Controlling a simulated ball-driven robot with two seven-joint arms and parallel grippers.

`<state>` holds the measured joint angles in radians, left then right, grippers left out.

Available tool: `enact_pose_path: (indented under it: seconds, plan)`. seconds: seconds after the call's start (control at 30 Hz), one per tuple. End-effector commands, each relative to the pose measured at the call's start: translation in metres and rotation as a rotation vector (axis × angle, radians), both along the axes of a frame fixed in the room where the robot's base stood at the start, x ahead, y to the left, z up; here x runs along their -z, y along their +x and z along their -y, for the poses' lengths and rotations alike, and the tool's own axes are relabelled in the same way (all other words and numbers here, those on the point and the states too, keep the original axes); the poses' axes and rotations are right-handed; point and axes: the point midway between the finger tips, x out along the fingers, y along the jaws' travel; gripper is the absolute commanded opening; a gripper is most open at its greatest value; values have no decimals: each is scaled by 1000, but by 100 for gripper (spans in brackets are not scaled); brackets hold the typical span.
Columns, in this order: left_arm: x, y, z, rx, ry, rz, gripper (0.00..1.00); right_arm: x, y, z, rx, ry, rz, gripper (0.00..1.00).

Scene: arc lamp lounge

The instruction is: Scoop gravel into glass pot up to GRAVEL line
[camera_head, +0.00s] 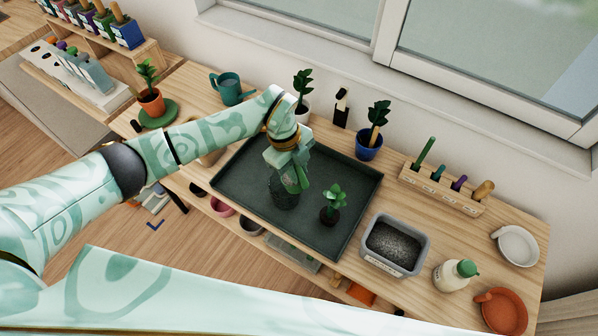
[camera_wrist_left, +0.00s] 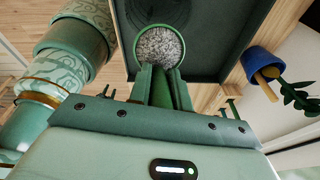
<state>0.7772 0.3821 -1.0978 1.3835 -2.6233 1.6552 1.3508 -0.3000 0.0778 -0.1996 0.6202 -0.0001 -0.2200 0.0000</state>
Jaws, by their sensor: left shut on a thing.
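A dark green-tinted glass pot (camera_head: 284,197) stands on the dark tray (camera_head: 236,188). My left gripper (camera_head: 297,182) points down at its right side, fingers close together. No GRAVEL line can be read. A grey tub of dark gravel (camera_head: 393,245) stands right of the tray. My right gripper is not in view.
A small plant (camera_head: 333,198) sits on the tray, right of the pot. Potted plants, including a blue pot (camera_head: 369,149), stand behind the tray. A tool rack (camera_head: 440,190), a green-capped bottle (camera_head: 453,275) and an orange dish (camera_head: 503,311) are at right.

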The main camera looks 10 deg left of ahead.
Motion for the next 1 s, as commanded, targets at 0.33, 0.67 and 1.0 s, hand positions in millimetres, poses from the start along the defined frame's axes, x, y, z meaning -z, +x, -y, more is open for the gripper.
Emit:
enact_pose_path:
  seconds: [0.33,0.67,1.0]
  plan:
    - [0,1,-4,-1,-79,-30,0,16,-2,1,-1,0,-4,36]
    - [-2,3,-7,0,-145,-53,0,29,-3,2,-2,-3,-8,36]
    - [-3,4,-10,0,-208,-77,0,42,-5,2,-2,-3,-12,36]
